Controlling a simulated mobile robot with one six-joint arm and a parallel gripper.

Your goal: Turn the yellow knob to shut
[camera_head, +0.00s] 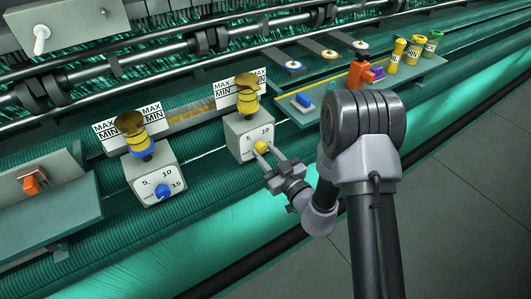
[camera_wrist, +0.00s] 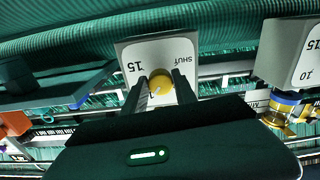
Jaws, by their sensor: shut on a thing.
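The yellow knob (camera_head: 261,147) is on the front of the right-hand grey box (camera_head: 237,137), under a brass-topped unit. My gripper (camera_head: 264,155) reaches it from the lower right, with its fingers at the knob. In the wrist view the yellow knob (camera_wrist: 161,80) sits between the two fingers of my gripper (camera_wrist: 160,87), which are shut on it. The dial face (camera_wrist: 153,52) appears upside down there, with 15 on the left and SHUT on the right. A pale pointer mark on the knob seems to face the lower left, away from SHUT. Part of the dial is hidden by my fingers.
A similar box with a blue knob (camera_head: 163,190) stands to the left. An orange switch (camera_head: 31,185) is on a panel at far left. Open floor lies at lower right.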

